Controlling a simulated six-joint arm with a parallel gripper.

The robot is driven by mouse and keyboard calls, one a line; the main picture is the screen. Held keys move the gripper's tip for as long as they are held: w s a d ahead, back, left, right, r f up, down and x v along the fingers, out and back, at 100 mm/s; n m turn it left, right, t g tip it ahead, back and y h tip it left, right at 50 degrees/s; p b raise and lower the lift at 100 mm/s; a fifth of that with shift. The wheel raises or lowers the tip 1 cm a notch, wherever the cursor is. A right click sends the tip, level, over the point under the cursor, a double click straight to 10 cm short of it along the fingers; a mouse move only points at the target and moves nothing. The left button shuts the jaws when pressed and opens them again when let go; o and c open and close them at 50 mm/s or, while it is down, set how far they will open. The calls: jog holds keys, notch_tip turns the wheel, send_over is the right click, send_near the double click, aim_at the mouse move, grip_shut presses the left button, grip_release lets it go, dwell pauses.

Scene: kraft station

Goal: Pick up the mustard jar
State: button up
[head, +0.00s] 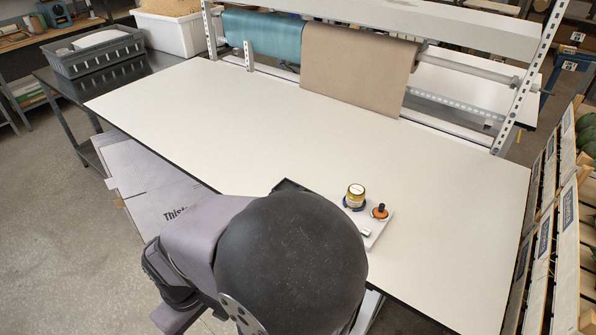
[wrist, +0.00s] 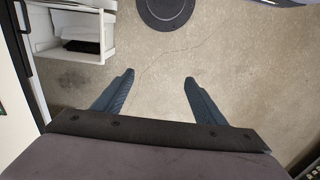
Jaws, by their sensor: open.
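The mustard jar (head: 355,194) is a small jar with a yellowish label and a dark base. It stands upright on the white table, at or on the edge of a pale tray (head: 378,224), right of my arm in the head view. My gripper (wrist: 158,82) shows in the wrist view with its two fingers spread wide and nothing between them. It points at the concrete floor, away from the jar. The jar is not in the wrist view. In the head view my own arm hides the gripper and part of the tray.
The white table (head: 230,130) is clear to the left and back. Paper rolls (head: 355,70) hang on a frame at the back. Crates (head: 560,215) line the right side.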

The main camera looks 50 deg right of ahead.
jog(key=w+d+r+n+h+b, duration=0.15)
jog(key=w+d+n, duration=0.3)
jog(key=d, duration=0.85)
jog(key=w+d+r+n+h+b, duration=0.15)
jog(key=w+d+n, duration=0.3)
jog(key=d, duration=0.85)
jog(key=s+d+r+n+h+b, duration=0.1)
jog(key=s+d+n, duration=0.35)
jog(key=d, duration=0.85)
jog(key=s+d+n+b, duration=0.1)
jog(key=s+d+n, duration=0.1)
jog(key=s+d, duration=0.85)
jog(key=shift+g, duration=0.4)
jog(key=shift+w+d+f+p, duration=0.25)
jog(key=shift+d+f+p, duration=0.25)
jog(key=shift+d+f, duration=0.45)
jog(key=shift+w+d+f+p, duration=0.3)
jog(key=shift+d+f+p, duration=0.3)
jog(key=shift+f, duration=0.7)
jog(key=shift+w+d+f+p, duration=0.25)
jog(key=shift+d+f+p, duration=0.2)
jog(key=shift+d+f, duration=0.55)
jog(key=shift+a+f, duration=0.1)
jog(key=shift+a, duration=0.05)
jog(key=shift+c, duration=0.6)
jog(key=shift+h, duration=0.3)
jog(key=c, duration=1.2)
jog(key=shift+o, duration=0.2)
